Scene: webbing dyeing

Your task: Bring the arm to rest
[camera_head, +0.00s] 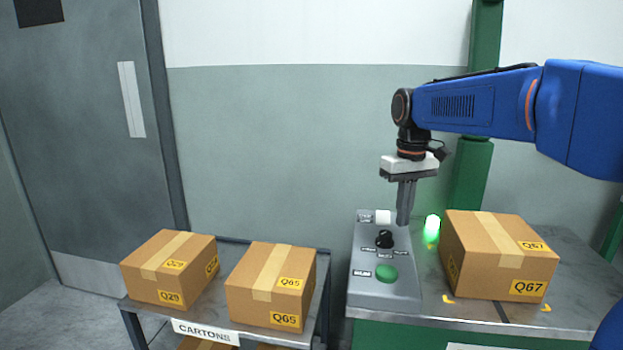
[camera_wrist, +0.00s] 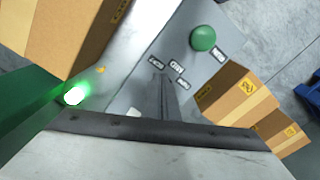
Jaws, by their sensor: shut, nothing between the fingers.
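My blue arm (camera_head: 480,103) reaches in from the right in the head view. My gripper (camera_head: 404,222) points straight down with its fingers together and nothing between them. It hangs over the back of the grey control box (camera_head: 360,250), close to the black knob (camera_head: 384,238); I cannot tell whether it touches the box. In the wrist view the shut fingers (camera_wrist: 165,100) hide the knob, and its printed labels show around their tips. The green button (camera_head: 386,272) is at the front of the box; it also shows in the wrist view (camera_wrist: 203,38).
A green lamp (camera_head: 432,229) glows right of the box. Carton Q67 (camera_head: 497,257) stands on the metal bench (camera_head: 575,300) to the right. Cartons Q29 (camera_head: 168,267) and Q65 (camera_head: 270,287) stand on a cart (camera_head: 235,243) at the left. A green post (camera_head: 468,185) rises behind the bench.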

